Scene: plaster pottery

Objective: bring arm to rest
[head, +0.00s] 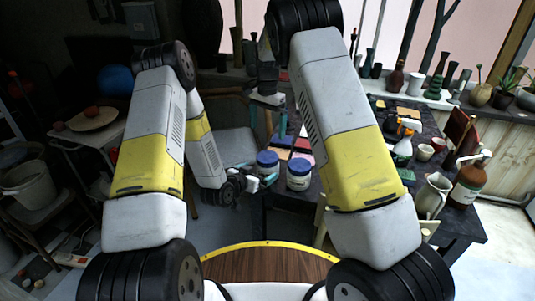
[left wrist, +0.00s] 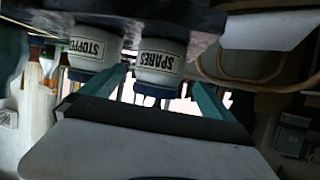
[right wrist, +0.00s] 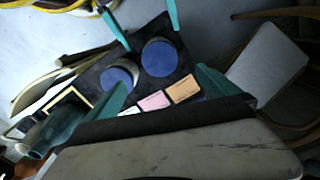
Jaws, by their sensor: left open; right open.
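Two white jars with blue lids stand at the near left end of the dark table: one jar (head: 268,164) and another jar (head: 298,176).
Several vases (head: 396,78) line the windowsill. A chair (head: 232,147) stands left of the table.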

